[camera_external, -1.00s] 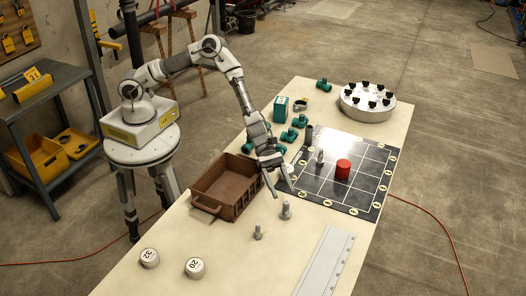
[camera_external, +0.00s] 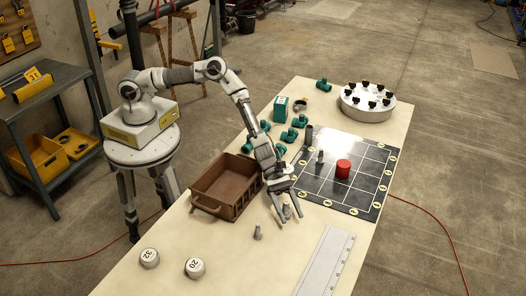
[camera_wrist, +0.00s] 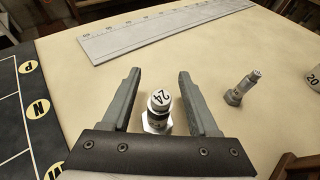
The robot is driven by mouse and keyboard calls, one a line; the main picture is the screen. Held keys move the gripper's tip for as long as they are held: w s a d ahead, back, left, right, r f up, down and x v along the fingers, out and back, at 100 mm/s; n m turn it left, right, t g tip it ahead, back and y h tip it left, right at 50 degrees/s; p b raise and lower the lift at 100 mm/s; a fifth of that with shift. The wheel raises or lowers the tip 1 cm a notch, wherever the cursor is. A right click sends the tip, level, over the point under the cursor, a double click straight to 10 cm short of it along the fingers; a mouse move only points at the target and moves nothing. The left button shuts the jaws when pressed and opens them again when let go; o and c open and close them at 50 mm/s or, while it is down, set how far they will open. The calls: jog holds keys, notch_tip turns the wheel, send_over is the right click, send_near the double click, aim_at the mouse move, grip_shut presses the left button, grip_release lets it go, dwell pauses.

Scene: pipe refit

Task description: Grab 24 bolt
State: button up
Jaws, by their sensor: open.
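The 24 bolt (camera_wrist: 158,110) stands upright on the table in the wrist view, its pale round top marked 24 and a hex part below. My gripper (camera_wrist: 157,75) is open, with one finger on each side of the bolt and gaps between. In the external view the bolt (camera_external: 287,211) is partly hidden by my gripper (camera_external: 290,219), which reaches down over it.
A brown crate (camera_external: 208,205) stands just left of my gripper. A dark grid board (camera_external: 322,197) with a red cylinder (camera_external: 343,168) lies to the right. A steel ruler (camera_wrist: 165,32) lies beyond the bolt. Caps marked 32 (camera_external: 149,258) and 20 (camera_external: 194,268) sit near the front.

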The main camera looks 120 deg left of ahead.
grip_shut()
jog(key=shift+r, duration=0.1)
dwell(1.2)
